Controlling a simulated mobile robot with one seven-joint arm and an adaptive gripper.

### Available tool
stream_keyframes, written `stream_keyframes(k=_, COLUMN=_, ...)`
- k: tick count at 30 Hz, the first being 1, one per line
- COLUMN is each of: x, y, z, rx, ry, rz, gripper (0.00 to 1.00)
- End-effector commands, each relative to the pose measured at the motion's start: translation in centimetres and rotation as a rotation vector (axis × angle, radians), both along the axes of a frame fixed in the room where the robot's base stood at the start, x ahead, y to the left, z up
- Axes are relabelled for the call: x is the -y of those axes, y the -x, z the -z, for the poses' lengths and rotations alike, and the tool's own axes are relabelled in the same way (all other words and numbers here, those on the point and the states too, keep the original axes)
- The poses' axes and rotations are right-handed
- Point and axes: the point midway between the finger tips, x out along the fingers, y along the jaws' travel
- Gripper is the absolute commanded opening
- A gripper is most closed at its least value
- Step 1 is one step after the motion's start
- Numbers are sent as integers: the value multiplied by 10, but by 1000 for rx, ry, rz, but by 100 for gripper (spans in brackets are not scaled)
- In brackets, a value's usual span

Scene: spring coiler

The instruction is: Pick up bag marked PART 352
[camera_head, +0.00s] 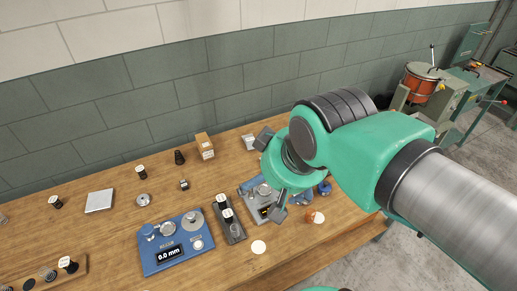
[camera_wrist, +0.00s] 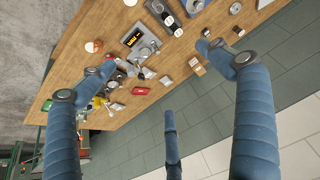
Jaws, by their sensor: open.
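No marking PART 352 can be read in either view. A small pale, bag-like item (camera_head: 249,141) lies near the wall edge of the workbench, just beyond my gripper in the head view. What seems to be the same item (camera_wrist: 165,80) shows small in the wrist view, between my spread fingers; I cannot tell its label. My gripper (camera_head: 272,175) is above the bench, open and empty. In the wrist view, its three fingers (camera_wrist: 155,60) are spread wide, with the bench well below them. My arm hides part of the bench's right side in the head view.
The wooden bench (camera_head: 110,235) carries a blue gauge (camera_head: 175,242) reading 0.0 mm, a grey device with a yellow display (camera_wrist: 131,39), a cardboard box (camera_head: 204,146), black stamp-like pieces and a red item (camera_wrist: 140,91). A block wall (camera_head: 150,110) stands behind.

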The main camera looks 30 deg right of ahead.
Motion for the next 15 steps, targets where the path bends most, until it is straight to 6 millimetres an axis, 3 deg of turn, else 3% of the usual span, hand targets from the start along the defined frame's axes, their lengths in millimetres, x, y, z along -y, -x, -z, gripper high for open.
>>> stream_keyframes(k=8, x=8, y=-32, z=-6, rx=-38, ry=12, rz=2, gripper=91)
stream_keyframes(k=15, x=26, y=-87, z=-8, rx=-99, ry=28, rz=1, gripper=91)
